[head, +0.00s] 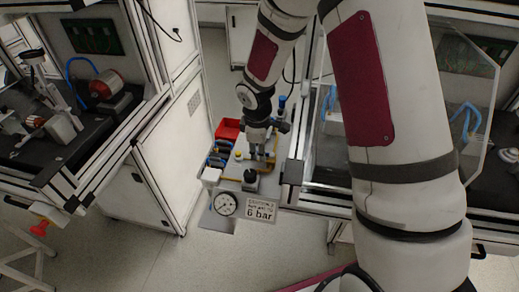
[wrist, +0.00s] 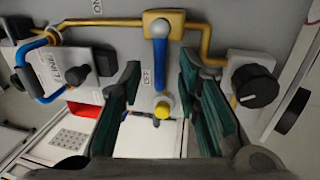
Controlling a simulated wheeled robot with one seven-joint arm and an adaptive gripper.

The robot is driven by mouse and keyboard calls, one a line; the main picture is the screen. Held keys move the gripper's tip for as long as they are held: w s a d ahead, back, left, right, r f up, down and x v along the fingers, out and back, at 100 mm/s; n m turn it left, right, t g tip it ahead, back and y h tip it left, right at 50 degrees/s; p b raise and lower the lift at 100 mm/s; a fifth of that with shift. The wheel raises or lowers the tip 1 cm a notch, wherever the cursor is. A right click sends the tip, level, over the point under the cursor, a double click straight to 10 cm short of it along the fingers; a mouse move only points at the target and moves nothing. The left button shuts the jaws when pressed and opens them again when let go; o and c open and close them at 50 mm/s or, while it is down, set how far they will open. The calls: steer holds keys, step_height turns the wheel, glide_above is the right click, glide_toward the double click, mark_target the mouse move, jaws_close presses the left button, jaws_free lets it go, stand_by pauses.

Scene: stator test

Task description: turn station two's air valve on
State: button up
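The air valve has a brass body (wrist: 165,23) on a brass pipe, with a blue lever (wrist: 159,62) below it in the wrist view. In the head view my gripper (head: 258,152) is over the small panel and hides most of the valve. A sign (head: 260,212) at the panel's front reads "6 bar"; its smaller print is hard to read.
A black knob (wrist: 256,86) is right of the lever; a yellow-topped part (wrist: 163,108) lies below it. A blue hose (wrist: 24,75) bends at left. A pressure gauge (head: 225,204) and red bin (head: 228,130) flank the panel. Benches stand on both sides.

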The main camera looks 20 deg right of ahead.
steer(key=shift+f, duration=0.2)
jaws_close()
